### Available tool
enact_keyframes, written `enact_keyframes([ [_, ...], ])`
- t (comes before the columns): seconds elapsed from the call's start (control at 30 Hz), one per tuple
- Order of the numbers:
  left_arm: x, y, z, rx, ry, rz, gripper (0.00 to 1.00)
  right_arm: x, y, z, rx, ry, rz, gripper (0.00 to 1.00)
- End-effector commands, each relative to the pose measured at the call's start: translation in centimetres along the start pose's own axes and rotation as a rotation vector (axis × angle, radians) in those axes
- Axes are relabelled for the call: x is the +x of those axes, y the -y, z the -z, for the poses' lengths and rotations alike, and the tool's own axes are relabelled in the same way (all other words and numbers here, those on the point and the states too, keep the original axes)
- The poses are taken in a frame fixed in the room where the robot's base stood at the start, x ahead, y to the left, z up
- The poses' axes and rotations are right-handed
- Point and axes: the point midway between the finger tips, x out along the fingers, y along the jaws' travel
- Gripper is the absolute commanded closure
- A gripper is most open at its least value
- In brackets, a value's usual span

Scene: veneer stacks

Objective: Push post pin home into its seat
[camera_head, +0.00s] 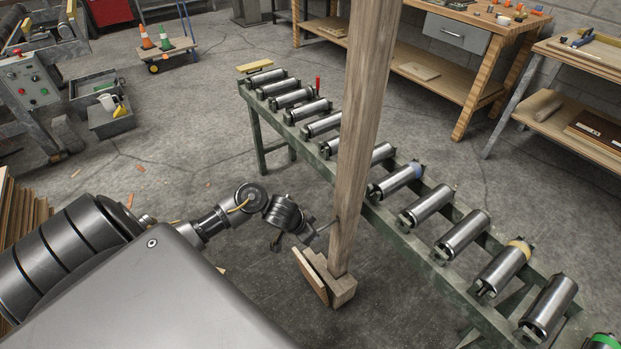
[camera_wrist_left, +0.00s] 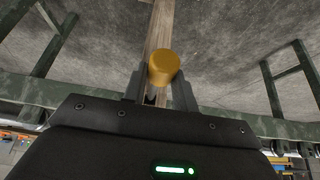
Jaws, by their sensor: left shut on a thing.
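A tall wooden post (camera_head: 361,130) stands in front of the roller conveyor, its foot on a wooden block (camera_head: 342,291) with a slanted board beside it. My left gripper (camera_head: 312,231) is close to the post's left side, low down. In the left wrist view my left gripper (camera_wrist_left: 160,92) is shut on the post pin, whose round yellow-orange head (camera_wrist_left: 163,67) shows between the fingers. The post (camera_wrist_left: 159,28) runs behind the pin head. The pin's seat and the depth of the pin are hidden. My right gripper is not in view.
The green-framed conveyor (camera_head: 377,212) with several steel rollers runs diagonally behind the post. A workbench (camera_head: 470,60) stands at the back right. Grey bins (camera_head: 107,116) and a cart with cones (camera_head: 166,47) are at the back left. The floor between is mostly clear.

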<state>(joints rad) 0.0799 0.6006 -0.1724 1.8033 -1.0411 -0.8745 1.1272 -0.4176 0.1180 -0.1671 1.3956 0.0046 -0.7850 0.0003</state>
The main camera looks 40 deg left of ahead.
Motion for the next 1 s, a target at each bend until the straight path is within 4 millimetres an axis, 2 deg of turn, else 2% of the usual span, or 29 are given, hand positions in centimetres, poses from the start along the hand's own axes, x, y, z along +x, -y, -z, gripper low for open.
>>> enact_keyframes([
  [1.0,1.4,0.0,2.7,-0.001,-0.001,0.000,0.97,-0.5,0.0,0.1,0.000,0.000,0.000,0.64],
])
